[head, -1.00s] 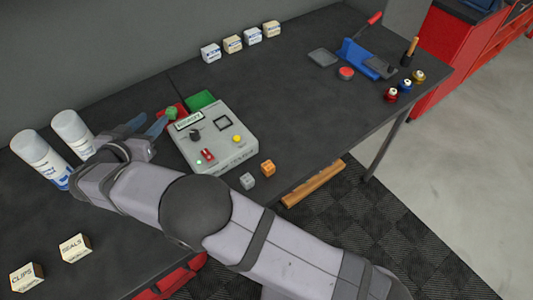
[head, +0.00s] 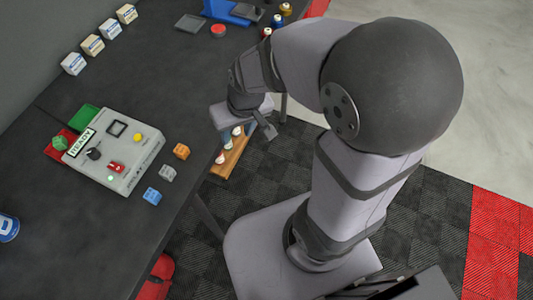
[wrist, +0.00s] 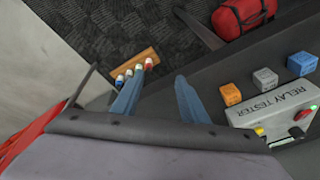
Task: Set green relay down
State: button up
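The green relay (head: 59,142) sits on the red pad (head: 54,153) at the left of the relay tester (head: 120,165), in the head view. The wrist view does not show it. My gripper (wrist: 158,80) is open with nothing between its fingers. In the head view my gripper (head: 248,130) is well to the right of the green relay, near the table's front edge and above the wooden rack. The tester display reads READY. A green pad (head: 84,117) lies behind the tester, beside the red pad.
Blue (head: 152,196), grey (head: 167,173) and orange (head: 181,151) cubes stand in front of the tester. A wooden rack (head: 234,158) with several bottles is below the table edge. Small labelled boxes (head: 93,45) line the back. Table between boxes and tester is clear.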

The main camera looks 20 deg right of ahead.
jog(key=s+d+f+m+g+h, duration=0.1)
jog(key=s+d+g, duration=0.1)
jog(key=s+d, duration=0.4)
jog(key=s, duration=0.3)
jog(key=shift+d+f, duration=0.2)
jog(key=shift+d, duration=0.05)
